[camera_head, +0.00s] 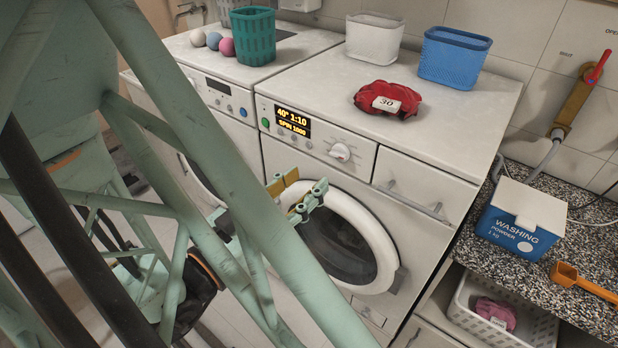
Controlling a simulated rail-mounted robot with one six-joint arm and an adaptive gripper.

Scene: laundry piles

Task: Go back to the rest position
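My gripper (304,184) is in front of the right washing machine (442,178), near the upper left of its round door. Its two fingers stand apart with a gap between them, and I see nothing held there. My own arm crosses the left side of the view and hides part of the left washing machine (225,66) and the floor. A red folded cloth (366,101) with a white tag reading 30 lies on top of the right machine, well apart from my gripper.
Green (253,40), white (373,40) and blue (453,58) baskets stand on the machine tops, with several balls (213,41) at left. A washing powder box (520,222) and orange scoop (584,281) sit on the speckled counter. A white basket (545,328) below holds pink cloth.

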